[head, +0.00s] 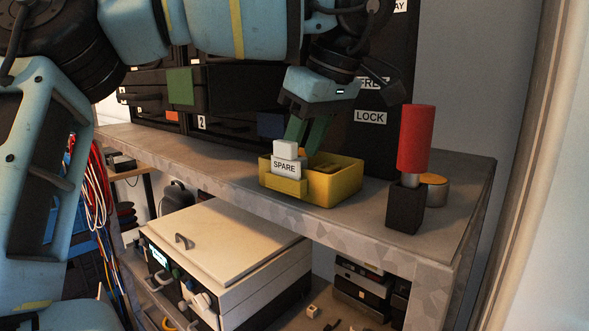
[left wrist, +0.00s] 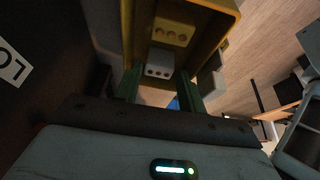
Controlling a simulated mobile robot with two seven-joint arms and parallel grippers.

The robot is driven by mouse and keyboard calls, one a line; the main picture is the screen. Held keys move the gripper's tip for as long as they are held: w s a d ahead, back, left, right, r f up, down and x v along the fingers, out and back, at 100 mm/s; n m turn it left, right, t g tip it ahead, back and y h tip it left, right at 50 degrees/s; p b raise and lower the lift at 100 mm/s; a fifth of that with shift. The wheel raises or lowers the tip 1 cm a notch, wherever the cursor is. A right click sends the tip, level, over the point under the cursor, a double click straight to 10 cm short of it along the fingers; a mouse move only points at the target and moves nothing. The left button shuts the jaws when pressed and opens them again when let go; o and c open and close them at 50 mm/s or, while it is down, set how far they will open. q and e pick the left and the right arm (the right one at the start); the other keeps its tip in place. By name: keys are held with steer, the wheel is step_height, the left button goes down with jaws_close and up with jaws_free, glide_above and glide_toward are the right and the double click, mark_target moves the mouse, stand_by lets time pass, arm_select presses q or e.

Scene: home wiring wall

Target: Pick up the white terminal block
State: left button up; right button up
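A white terminal block (left wrist: 160,63) with a row of dark holes lies inside the yellow bin (left wrist: 138,25) in the left wrist view. In the head view the yellow bin (head: 338,188) stands on the grey shelf, and I cannot make out the white terminal block in it. My left gripper (head: 307,135) points down into the bin. Its green fingers (left wrist: 159,90) are apart, one on each side of the white terminal block, with a gap showing. A second, yellowish block (left wrist: 173,32) lies beyond it. My right gripper is not in view.
A white SPARE label (head: 285,167) with a pale block (head: 286,149) above it stands at the bin's front left. A red cylinder (head: 416,137) on a black base (head: 405,207) and a round tin (head: 433,190) stand to the right. Dark cabinets are behind; the left shelf is clear.

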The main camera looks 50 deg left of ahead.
arm_select(q)
steer(key=shift+x, duration=1.55)
steer(key=shift+c, duration=0.4)
steer(key=c, duration=0.5)
steer(key=shift+c, duration=0.2)
steer(key=shift+r, duration=0.15)
